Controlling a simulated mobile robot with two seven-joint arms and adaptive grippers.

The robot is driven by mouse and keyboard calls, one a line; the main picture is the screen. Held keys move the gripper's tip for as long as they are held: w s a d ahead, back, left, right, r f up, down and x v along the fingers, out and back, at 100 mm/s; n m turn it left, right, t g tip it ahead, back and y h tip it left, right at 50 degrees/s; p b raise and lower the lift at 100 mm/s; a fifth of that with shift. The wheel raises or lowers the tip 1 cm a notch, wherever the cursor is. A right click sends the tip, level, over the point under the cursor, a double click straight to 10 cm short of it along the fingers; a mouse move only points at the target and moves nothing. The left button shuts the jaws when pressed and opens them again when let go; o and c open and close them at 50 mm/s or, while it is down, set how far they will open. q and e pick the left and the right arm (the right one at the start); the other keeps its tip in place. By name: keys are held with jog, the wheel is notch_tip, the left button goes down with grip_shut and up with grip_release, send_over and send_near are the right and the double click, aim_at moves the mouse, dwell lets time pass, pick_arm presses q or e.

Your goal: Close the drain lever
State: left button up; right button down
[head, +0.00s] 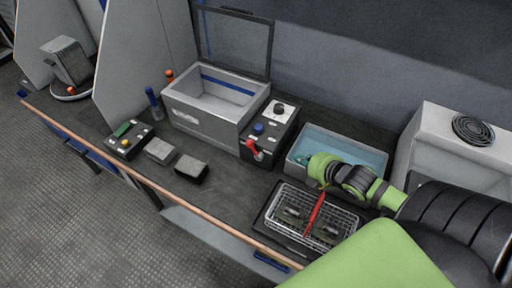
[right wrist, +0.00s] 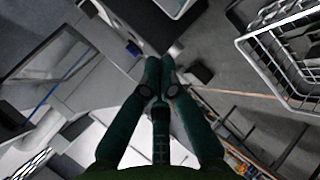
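A red lever (head: 252,148) sits on the front of a black control box (head: 268,132), which also has a blue button and a black knob. I take it for the drain lever. The box stands against the right side of a grey open-lidded tank (head: 208,112). My right gripper (head: 301,160) is right of the lever, apart from it, over the left end of a water-filled tray. In the right wrist view its dark teal fingers (right wrist: 160,62) meet at the tips, with nothing seen between them. The lever is not clearly seen there. My left gripper is not in view.
The tray of bluish water (head: 345,150) lies behind my right arm. A wire basket (head: 290,203) with a red handle stands in front, also in the right wrist view (right wrist: 290,50). Two small grey blocks (head: 191,168) and a button box (head: 128,140) lie left. The bench middle is clear.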

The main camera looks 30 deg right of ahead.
jog(key=w+a+r+m+t+y+b, duration=0.15)
jog(key=a+r+m+y+b, duration=0.3)
jog(key=r+m, duration=0.6)
jog(key=m, duration=0.1)
send_over(254, 151)
jog(key=s, duration=0.1)
jog(key=shift+f, duration=4.7)
jog(key=shift+g+y+p, duration=0.25)
jog(key=shift+p, duration=0.15)
